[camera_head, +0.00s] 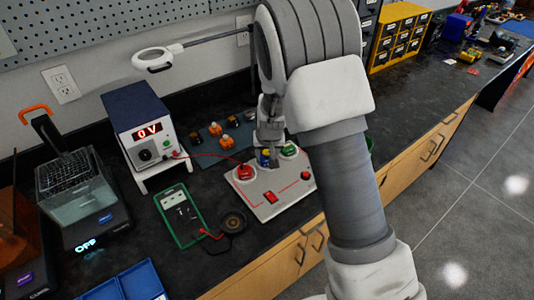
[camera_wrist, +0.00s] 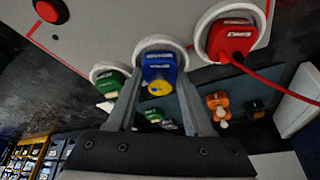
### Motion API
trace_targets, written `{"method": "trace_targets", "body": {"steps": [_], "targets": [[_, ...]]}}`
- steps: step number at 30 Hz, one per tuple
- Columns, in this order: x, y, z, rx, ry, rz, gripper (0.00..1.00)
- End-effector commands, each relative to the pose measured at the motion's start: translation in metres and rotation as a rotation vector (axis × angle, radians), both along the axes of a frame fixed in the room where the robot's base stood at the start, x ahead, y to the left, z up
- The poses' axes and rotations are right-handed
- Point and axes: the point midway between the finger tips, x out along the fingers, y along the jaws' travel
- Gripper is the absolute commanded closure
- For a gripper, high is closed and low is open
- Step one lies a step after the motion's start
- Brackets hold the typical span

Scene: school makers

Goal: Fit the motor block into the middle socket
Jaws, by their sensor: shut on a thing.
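The blue block with a yellow round end, seemingly the motor block (camera_wrist: 157,70), is between the fingers of my gripper (camera_wrist: 157,88) in the wrist view. It lies within the outline of the white-ringed middle socket (camera_wrist: 150,42); I cannot tell how deep it sits. In the head view my gripper (camera_head: 268,150) points down over the light grey socket board (camera_head: 266,203), partly hiding the blue block (camera_head: 265,160). A red block (camera_wrist: 233,40) with a red cable fills one outer socket. A green block (camera_wrist: 109,82) is in the other.
A power supply (camera_head: 140,128) reading 0 V stands left of the board, wired to the red block. A green multimeter (camera_head: 180,215) and a small black round item (camera_head: 233,222) lie nearby. Orange parts (camera_head: 221,136) sit on a dark mat behind. A yellow drawer cabinet (camera_head: 398,36) stands farther right.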

Motion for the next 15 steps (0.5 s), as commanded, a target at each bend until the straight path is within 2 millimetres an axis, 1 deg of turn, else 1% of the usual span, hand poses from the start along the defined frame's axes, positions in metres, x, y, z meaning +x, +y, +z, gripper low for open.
{"method": "trace_targets", "body": {"steps": [5,6,7,15], "targets": [[0.0000,0.0000,-0.0045,0.000,0.000,0.000,1.00],[0.0001,0.0000,-0.0032,0.000,0.000,0.000,0.42],[0.0001,0.0000,-0.0032,0.000,0.000,0.000,0.36],[-0.0002,-0.0013,-0.0023,-0.001,0.001,-0.002,0.36]]}}
